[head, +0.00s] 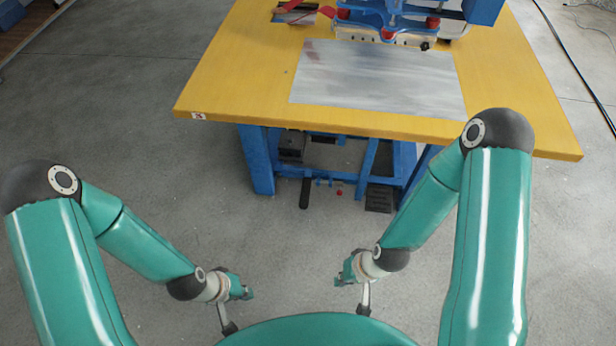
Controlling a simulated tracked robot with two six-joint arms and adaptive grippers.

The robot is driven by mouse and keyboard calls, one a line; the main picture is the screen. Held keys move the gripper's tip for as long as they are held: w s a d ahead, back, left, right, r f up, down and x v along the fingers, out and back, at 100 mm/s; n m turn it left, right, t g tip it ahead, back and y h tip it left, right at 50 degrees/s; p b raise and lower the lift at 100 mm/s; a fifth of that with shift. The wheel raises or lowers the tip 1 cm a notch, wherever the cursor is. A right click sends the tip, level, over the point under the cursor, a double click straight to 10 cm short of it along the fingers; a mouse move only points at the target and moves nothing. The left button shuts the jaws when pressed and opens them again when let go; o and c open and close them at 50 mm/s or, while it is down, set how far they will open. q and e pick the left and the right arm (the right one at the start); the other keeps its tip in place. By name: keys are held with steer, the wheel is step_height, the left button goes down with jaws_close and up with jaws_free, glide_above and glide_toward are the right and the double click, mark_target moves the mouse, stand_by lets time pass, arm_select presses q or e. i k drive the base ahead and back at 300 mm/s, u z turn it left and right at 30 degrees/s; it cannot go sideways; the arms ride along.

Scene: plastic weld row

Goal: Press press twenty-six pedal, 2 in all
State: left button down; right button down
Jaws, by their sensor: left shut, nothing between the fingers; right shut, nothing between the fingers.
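A press with a blue frame and red parts (385,18) stands at the back of a yellow table (230,75). Under the table, near the floor, are a black ribbed pedal (379,198) at the right and a narrow black pedal (304,193) at the left. I cannot tell which belongs to press twenty-six. My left gripper (229,327) is shut and empty, low in front of the table at the left. My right gripper (363,310) is shut and empty, low at the right. Both are apart from the pedals.
A grey metal plate (375,80) covers the middle of the tabletop. Blue table legs (256,160) stand beside the pedals. A small red knob (339,193) sits between the pedals. The grey floor (300,240) in front is clear. A black cable (575,68) lies at the right.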

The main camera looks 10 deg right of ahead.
mark_target(305, 191)
steer(key=u, duration=0.5)
steer(key=i, duration=0.9)
